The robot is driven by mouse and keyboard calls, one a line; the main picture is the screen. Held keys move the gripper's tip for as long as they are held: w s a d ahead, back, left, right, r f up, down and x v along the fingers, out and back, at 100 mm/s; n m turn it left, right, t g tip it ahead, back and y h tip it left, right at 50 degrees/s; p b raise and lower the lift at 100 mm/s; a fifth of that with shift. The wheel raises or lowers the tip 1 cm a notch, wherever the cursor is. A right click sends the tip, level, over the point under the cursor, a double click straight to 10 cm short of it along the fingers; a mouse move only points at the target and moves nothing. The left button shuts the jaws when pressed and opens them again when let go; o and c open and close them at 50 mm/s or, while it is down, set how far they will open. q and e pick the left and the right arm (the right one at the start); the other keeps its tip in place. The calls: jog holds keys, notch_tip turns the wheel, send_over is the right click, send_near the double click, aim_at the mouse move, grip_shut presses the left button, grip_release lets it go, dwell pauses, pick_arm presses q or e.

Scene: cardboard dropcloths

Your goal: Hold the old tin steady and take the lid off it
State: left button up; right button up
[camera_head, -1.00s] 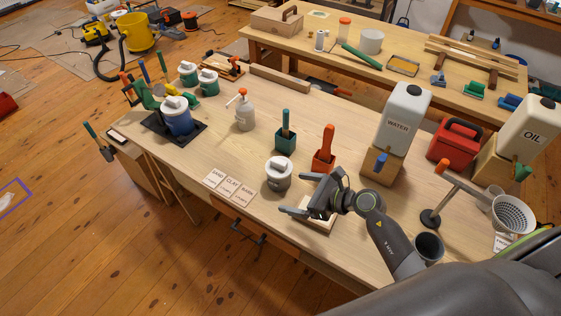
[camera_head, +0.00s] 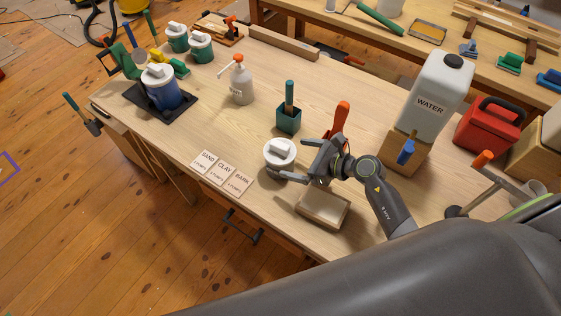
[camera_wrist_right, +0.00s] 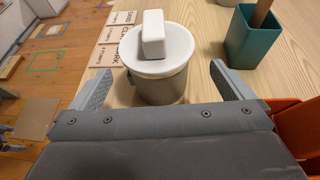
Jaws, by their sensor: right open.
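A grey tin (camera_head: 279,170) with a white lid (camera_head: 280,151) stands upright on the workbench. The lid has a block-shaped white knob and sits on the tin. In the right wrist view the grey tin (camera_wrist_right: 160,91) and its lid (camera_wrist_right: 172,52) are ahead of my right gripper, between the lines of its fingers. My right gripper (camera_head: 290,158) is open, with one finger on either side of the tin; I cannot tell whether either touches it. The right gripper also shows in the wrist view (camera_wrist_right: 160,76). My left gripper is not in view.
A teal holder (camera_head: 289,120) stands close behind the tin. An orange-handled tool (camera_head: 341,118) is behind the right gripper, and a water container (camera_head: 432,98) stands farther right. Cards (camera_head: 221,172) lie left of the tin. A blue tin (camera_head: 161,88) sits on a dark tray.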

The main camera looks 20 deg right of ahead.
aim_at(280, 154)
jog(key=shift+w+a+f, duration=0.1)
jog(key=shift+w+a, duration=0.3)
jog(key=shift+a, duration=0.25)
jog(key=p+x, duration=0.1)
jog(key=x, duration=0.3)
jog(key=shift+w, duration=0.1)
jog(key=shift+w+a+f, duration=0.25)
jog(key=shift+a, duration=0.05)
jog(key=shift+c, duration=0.4)
jog(key=c, duration=1.1)
jog(key=shift+r, duration=0.1)
notch_tip(280, 154, up, 10)
jog(key=shift+p, duration=0.5)
